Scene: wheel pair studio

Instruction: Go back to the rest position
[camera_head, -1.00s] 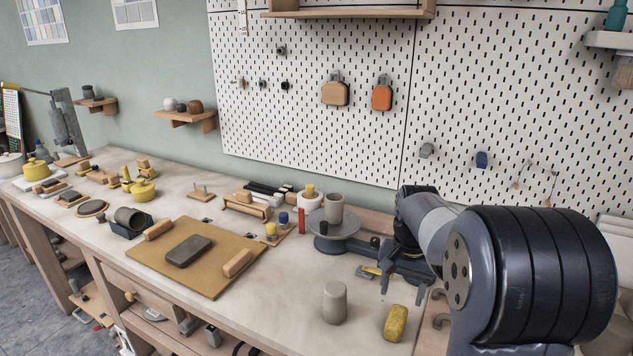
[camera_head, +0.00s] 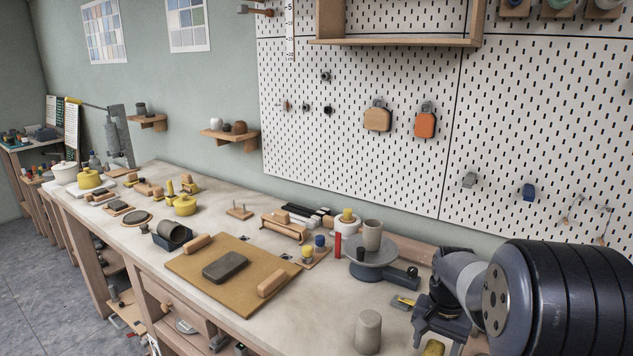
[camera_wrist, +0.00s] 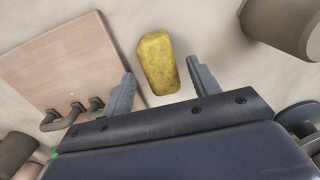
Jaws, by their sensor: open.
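My gripper (camera_head: 438,335) is at the lower right of the head view, over the front right part of the workbench (camera_head: 310,325). In the wrist view my gripper (camera_wrist: 161,72) has its two grey fingers wide apart with nothing held. A yellow block (camera_wrist: 158,62) lies on the bench beyond and between the fingertips, and no finger appears to touch it. In the head view the yellow block (camera_head: 434,347) shows only partly at the bottom edge, beside my gripper.
A grey cylinder (camera_head: 367,331) stands left of my gripper, and a turntable (camera_head: 366,267) bearing a cup (camera_head: 372,235) stands behind it. A wooden board (camera_wrist: 60,62) with dark hooks is at left in the wrist view. A pegboard (camera_head: 345,160) rises behind the bench.

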